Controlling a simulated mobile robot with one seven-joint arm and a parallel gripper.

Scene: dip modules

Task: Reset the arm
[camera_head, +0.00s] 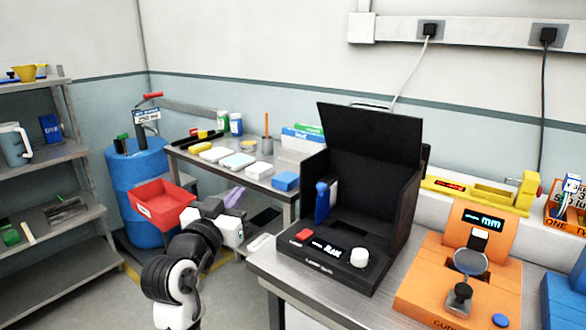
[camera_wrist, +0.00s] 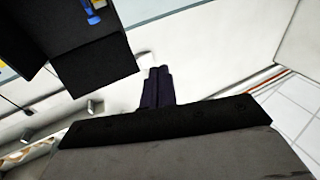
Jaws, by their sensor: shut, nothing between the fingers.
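My arm rises from the bottom of the head view, left of the metal bench, and is bent with its hand raised. My gripper (camera_head: 236,197) is between the red bin and the black open-lidded device, in front of the back table. In the wrist view, the two dark fingers of my gripper (camera_wrist: 158,72) lie side by side, touching. Nothing is held between them. The picture does not show the fingers touching anything else.
The black device (camera_head: 340,245) with its lid up stands on the bench (camera_head: 268,272), beside an orange gauge (camera_head: 425,285). A red bin (camera_head: 160,203) and blue barrel (camera_head: 130,180) are to the left. Shelves (camera_head: 50,207) stand far left.

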